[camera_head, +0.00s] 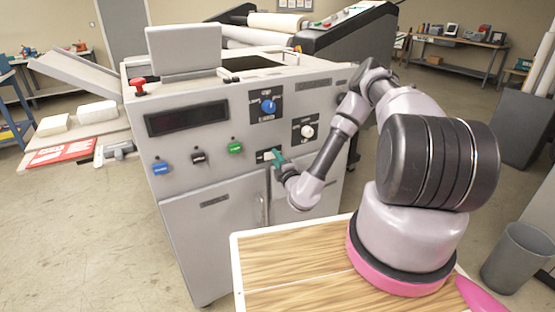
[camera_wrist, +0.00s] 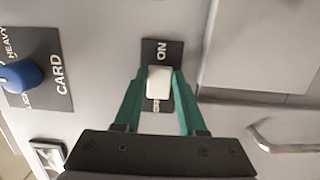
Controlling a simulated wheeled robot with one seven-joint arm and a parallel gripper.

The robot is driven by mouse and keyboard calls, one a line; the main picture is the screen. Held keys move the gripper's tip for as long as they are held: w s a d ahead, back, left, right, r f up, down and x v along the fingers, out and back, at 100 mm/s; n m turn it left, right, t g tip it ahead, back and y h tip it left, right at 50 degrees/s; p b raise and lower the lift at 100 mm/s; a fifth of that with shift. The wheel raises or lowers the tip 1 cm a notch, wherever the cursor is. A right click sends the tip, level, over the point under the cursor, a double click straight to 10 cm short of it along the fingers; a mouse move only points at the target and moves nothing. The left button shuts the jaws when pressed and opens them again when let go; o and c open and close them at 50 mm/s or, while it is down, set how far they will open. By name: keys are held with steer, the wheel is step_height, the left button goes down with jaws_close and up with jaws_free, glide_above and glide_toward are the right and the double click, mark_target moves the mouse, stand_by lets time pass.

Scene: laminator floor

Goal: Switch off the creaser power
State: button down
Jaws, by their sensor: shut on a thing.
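The creaser is the large grey cabinet (camera_head: 215,185) in front of me. In the head view my gripper (camera_head: 272,156) is at the front panel, hiding part of the plate.
A red button (camera_head: 138,85) tops the left corner. A door handle (camera_wrist: 282,137) projects at right.

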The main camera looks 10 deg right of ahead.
steer(key=shift+c, duration=2.4)
jaws_free()
steer(key=shift+s, duration=0.15)
steer(key=s+d, duration=0.1)
steer(key=s, duration=0.9)
steer(key=shift+s+d, duration=0.25)
